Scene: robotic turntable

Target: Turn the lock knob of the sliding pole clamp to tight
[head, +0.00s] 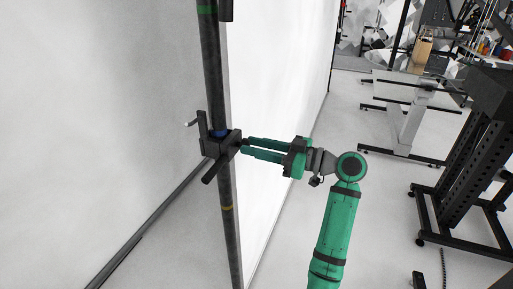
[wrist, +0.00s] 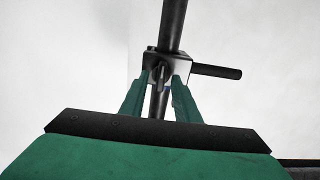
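The sliding pole clamp (head: 220,143) is a dark block around a dark upright pole (head: 211,70), with a blue part at its top. A black bar handle (head: 214,170) sticks out of it down and to the left. A thin crank-like lever (head: 192,123) is on its left side. My green gripper (head: 243,146) reaches in from the right, its fingertips at the clamp's right side. In the wrist view the clamp (wrist: 180,66) is between and beyond my two fingertips (wrist: 160,82), which stand apart. The lock knob is not clear; contact cannot be told.
A white wall panel (head: 285,80) stands close behind the pole. A black rack (head: 465,150) and a grey bench frame (head: 412,115) stand to the right. The floor (head: 385,200) between my arm and the rack is clear.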

